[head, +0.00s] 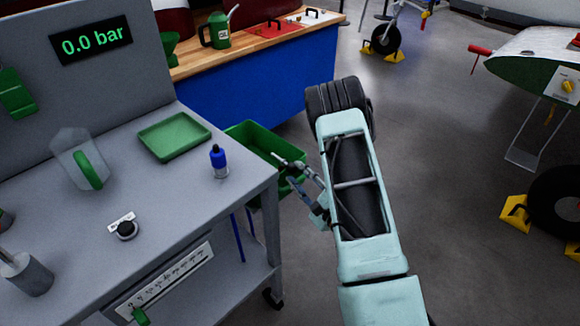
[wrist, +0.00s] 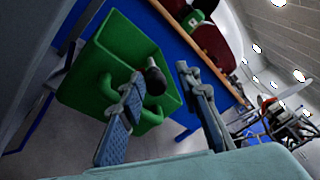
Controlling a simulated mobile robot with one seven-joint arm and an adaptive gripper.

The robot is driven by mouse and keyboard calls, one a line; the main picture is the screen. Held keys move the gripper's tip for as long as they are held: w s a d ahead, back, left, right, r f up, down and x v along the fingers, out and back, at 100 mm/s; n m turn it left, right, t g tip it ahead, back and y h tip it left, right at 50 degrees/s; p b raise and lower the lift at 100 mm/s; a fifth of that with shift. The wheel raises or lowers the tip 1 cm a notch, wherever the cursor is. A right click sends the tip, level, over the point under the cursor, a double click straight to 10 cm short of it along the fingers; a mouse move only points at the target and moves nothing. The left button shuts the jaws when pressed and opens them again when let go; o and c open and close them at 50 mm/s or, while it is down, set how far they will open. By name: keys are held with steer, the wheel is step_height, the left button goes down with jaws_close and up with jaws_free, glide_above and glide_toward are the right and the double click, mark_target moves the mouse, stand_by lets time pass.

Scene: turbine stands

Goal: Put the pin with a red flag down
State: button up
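I cannot make out a pin with a red flag for certain in either view. A red piece on a thin rod (head: 479,50) shows by the green-and-white body at the right of the head view; I cannot tell if it is the pin. My gripper (head: 288,163) is by the green bin (head: 262,132), off the workbench's right end. In the wrist view my gripper's two fingers (wrist: 160,75) stand wide apart, with no pin seen between them. The bin (wrist: 95,85) lies beyond them. A black rounded thing (wrist: 156,80) shows beside the left fingertip; I cannot tell whether they touch.
The grey workbench (head: 190,215) holds a green tray (head: 174,136), a blue-capped bottle (head: 219,162), a clear jug (head: 82,160) and a black knob (head: 125,229). A blue-sided bench (head: 240,95) stands behind. Open floor (head: 450,150) lies to the right.

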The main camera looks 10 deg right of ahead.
steer(key=v, duration=0.7)
steer(key=shift+a+r, duration=0.1)
